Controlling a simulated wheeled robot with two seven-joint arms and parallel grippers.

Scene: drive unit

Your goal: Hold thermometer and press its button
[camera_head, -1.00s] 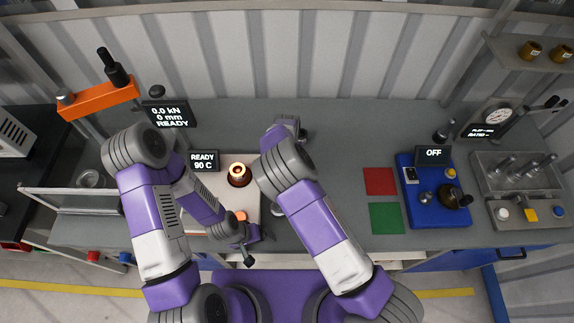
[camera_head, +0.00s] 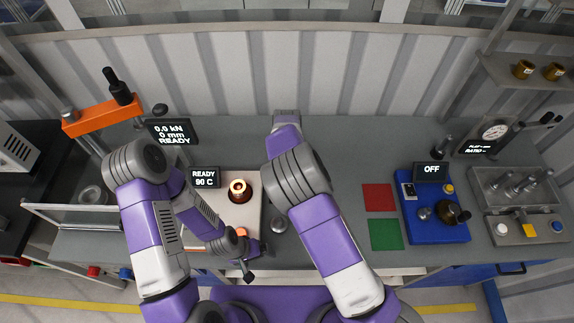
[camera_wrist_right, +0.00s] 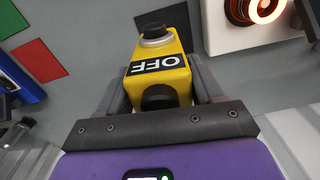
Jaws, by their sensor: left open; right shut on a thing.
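In the right wrist view, a yellow thermometer (camera_wrist_right: 160,80) with a black OFF label sits between the jaws of my right gripper (camera_wrist_right: 158,95). The gripper is shut on its sides. A round grey-black button (camera_wrist_right: 155,33) tops its far end. In the head view, the right gripper and the thermometer are hidden by my right arm, whose wrist points to the back of the bench. My left gripper (camera_head: 247,264) is open and empty at the front edge of the white heater plate, apart from the thermometer.
The white heater plate (camera_head: 250,217) carries a glowing ring (camera_head: 238,190) and a screen reading READY 90 C (camera_head: 205,177). Red (camera_head: 378,197) and green (camera_head: 386,234) squares and a blue unit (camera_head: 432,228) lie to the right.

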